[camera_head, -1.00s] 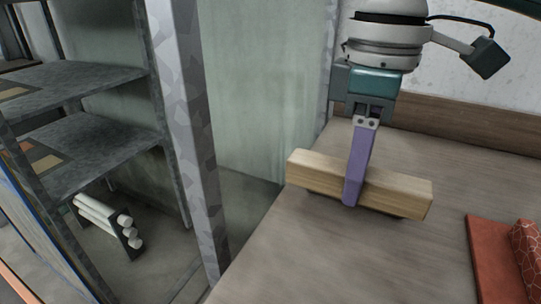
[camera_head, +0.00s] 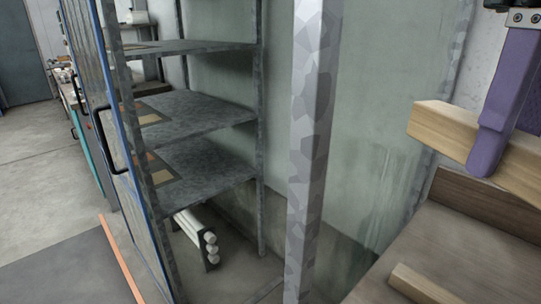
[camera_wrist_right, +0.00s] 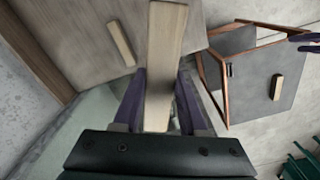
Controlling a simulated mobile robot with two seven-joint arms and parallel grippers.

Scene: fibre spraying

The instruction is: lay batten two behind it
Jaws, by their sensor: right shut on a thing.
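My right gripper (camera_head: 492,150) is shut on a pale wooden batten (camera_head: 447,128), its purple fingers around the middle. The held batten is raised above the table at the right of the head view. In the right wrist view the gripper (camera_wrist_right: 160,90) holds the same batten (camera_wrist_right: 166,40), which points away from the palm. A second batten (camera_head: 421,286) lies flat on the brown table (camera_head: 385,262) near its left edge, apart from the held one. It also shows in the wrist view (camera_wrist_right: 121,43). A dark purple piece at the wrist view's right edge may be my left gripper (camera_wrist_right: 306,38).
A grey upright post (camera_head: 306,150) stands left of the table. Beyond it is a rack with grey shelves (camera_head: 198,112) and white rolls (camera_head: 196,232) low down. A wooden board (camera_head: 485,205) edges the table's back. In the wrist view another wooden piece (camera_wrist_right: 277,88) shows on an orange-edged grey surface (camera_wrist_right: 258,100).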

